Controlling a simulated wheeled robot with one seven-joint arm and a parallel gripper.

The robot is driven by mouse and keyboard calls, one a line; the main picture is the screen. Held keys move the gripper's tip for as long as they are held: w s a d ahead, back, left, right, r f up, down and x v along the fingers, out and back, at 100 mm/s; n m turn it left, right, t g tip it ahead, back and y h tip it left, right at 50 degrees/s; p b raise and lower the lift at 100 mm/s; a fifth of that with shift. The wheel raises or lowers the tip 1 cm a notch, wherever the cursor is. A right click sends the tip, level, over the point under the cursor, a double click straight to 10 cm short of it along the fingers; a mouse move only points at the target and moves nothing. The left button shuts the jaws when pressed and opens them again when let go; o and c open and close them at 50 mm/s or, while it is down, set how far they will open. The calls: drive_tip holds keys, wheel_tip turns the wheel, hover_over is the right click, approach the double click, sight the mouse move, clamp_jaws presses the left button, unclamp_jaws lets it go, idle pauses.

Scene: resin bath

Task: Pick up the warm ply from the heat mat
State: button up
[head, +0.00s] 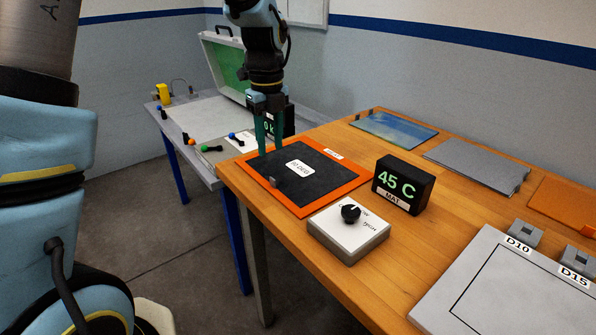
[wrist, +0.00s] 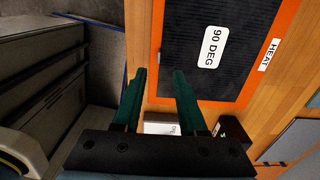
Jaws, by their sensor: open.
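The dark ply (head: 312,184), labelled 90 DEG, lies flat on the orange heat mat (head: 349,186), at the left end of the wooden bench. A small grey tab shows at its near left edge. My gripper (head: 270,152) points down with two green fingers, apart and empty, over the left corner of the mat in the head view. I cannot tell exactly how high it is.
A black display (head: 402,184) reads 45 C, and a white knob box (head: 348,232) stands in front of the mat. Flat sheets (head: 476,164) lie at the back right. A grey plate (head: 500,290) is at front right. A second table (head: 190,112) with an open case (head: 228,68) stands left.

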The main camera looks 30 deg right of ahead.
sight(272, 178)
drive_tip(key=shift+s+a+f+p, duration=0.1)
drive_tip(key=shift+f+p, duration=0.6)
drive_tip(key=shift+f, duration=1.5)
drive_tip(key=shift+s+f+p, duration=0.1)
drive_tip(key=shift+f+p, duration=0.55)
drive_tip(key=shift+f, duration=1.55)
clamp_jaws()
